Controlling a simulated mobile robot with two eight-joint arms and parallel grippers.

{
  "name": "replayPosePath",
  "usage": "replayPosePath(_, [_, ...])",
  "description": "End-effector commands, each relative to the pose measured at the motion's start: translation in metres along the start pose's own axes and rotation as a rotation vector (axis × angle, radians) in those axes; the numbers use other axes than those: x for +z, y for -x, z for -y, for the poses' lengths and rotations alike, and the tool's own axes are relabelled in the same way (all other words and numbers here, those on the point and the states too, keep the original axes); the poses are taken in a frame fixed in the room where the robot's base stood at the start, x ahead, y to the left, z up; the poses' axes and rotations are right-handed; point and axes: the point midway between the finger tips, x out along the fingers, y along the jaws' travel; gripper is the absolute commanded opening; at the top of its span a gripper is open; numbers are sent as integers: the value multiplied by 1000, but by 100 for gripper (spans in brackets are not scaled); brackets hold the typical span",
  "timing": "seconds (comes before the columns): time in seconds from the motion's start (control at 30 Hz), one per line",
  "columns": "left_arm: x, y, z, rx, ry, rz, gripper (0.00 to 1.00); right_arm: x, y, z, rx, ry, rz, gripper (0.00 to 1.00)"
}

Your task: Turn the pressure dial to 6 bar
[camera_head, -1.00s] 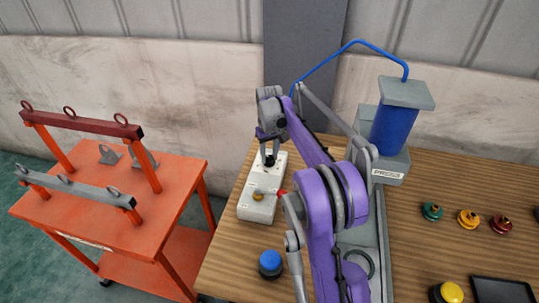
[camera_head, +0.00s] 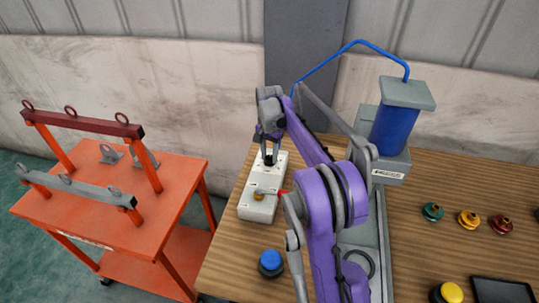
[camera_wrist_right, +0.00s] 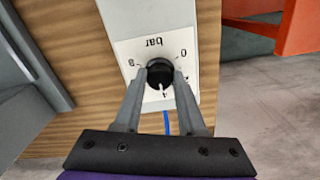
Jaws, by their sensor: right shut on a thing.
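The pressure dial (camera_wrist_right: 159,73) is a black knob on a white scale plate marked "bar". The plate shows 0 at right, 4 at bottom and 8 at left in the right wrist view. Its white pointer is directed down at about the 4. My right gripper (camera_wrist_right: 160,77) is shut on the knob, one finger on each side. The fingers cover parts of the scale, including where 6 would be. In the head view the right gripper (camera_head: 269,156) reaches down onto the far end of the pale control box (camera_head: 260,190). My left gripper is not in view.
A blue button (camera_head: 271,261) stands in front of the box. The press with a blue cylinder (camera_head: 393,128) is to the right, with a blue hose above. Several coloured knobs lie further right. An orange cart (camera_head: 165,185) stands left, across a gap.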

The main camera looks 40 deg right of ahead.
Motion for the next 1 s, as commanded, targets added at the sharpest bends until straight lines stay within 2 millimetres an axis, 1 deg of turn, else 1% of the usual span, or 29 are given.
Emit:
replayPosePath(0.6, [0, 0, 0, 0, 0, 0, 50, -1, 0, 2, 0, -585, -1, 0])
replayPosePath(0.8, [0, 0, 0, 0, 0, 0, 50, -1, 0, 2, -1, -756, -1, 0])
replayPosePath(1.0, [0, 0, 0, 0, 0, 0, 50, -1, 0, 2, -1, -891, 0, 0])
